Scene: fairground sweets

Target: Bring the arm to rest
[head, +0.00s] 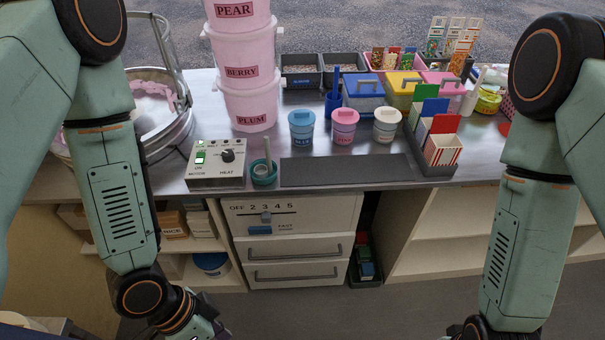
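My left arm (122,215) comes down from the upper left and hangs in front of the counter. Its wrist is at the bottom edge of the head view, and its gripper is cut off below, with no fingertips showing. My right arm (525,240) hangs down at the right in front of the shelves. Its wrist is at the bottom edge, and its gripper is out of the picture. Neither arm visibly touches anything on the counter.
The counter (210,105) holds a floss bowl (180,125), stacked pink tubs (240,75), a control box (217,165), three small lidded jars (344,128), lidded boxes (363,95) and striped bags (443,150). A dark mat (345,170) lies bare. Drawers (295,250) and shelves (450,225) are below.

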